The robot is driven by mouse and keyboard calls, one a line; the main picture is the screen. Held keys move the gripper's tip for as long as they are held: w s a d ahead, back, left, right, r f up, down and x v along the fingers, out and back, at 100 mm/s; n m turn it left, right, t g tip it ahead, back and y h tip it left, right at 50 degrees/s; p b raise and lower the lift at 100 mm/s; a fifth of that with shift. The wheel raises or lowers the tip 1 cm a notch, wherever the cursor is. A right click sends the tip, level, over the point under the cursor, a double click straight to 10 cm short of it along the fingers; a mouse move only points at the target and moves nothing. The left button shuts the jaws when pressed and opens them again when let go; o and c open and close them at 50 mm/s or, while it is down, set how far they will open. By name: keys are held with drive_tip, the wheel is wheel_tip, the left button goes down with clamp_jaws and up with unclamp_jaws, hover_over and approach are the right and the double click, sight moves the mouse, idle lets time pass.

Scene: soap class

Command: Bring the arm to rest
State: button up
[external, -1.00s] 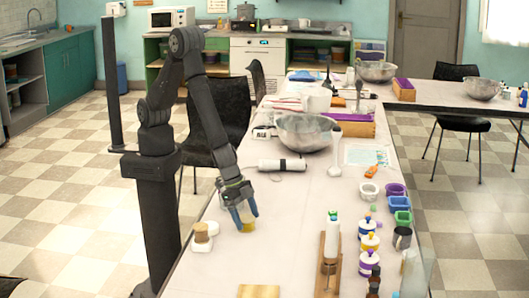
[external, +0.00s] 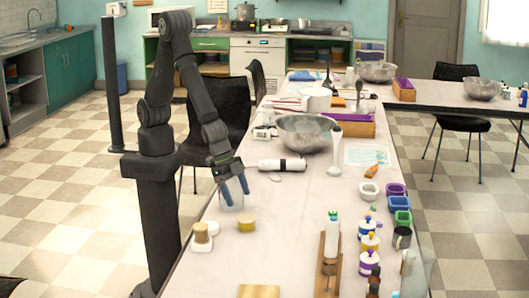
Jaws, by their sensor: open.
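My arm reaches over the left side of the long table (external: 300,215) from its column. My gripper (external: 237,199) points down with its two blue fingers spread apart and nothing visible between them. A small round yellow piece (external: 247,224) lies on the table below and slightly right of the fingers, apart from them. A clear glass or beaker (external: 231,208) stands behind the fingers; whether they touch it cannot be told.
A wooden-topped item on a white dish (external: 201,236) sits at the left table edge. Bottles and colored cups line the right side, with a bottle on a wooden stand (external: 328,270). The middle table is mostly clear.

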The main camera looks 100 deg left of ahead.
sight(246, 218)
drive_tip(key=x, duration=0.9)
drive_tip(key=shift+f, duration=0.35)
wheel_tip(246, 218, up, 5)
drive_tip(key=shift+w+f, duration=0.1)
drive_tip(key=s+d+r, duration=0.4)
drive_tip(key=s+r, duration=0.3)
drive_tip(key=s, duration=0.4)
drive_tip(key=w+d+f+m, duration=0.1)
drive_tip(key=w+d, duration=0.1)
drive_tip(key=w, duration=0.6)
drive_tip(key=w+d+f+m+h, duration=0.1)
drive_tip(key=w+m, duration=0.1)
drive_tip(key=w, duration=0.6)
drive_tip(key=shift+w+d+f+m+g, duration=0.15)
drive_tip(key=shift+w+d+m+g, duration=0.15)
drive_tip(key=shift+w+d+g, duration=0.1)
drive_tip(key=shift+o, duration=0.4)
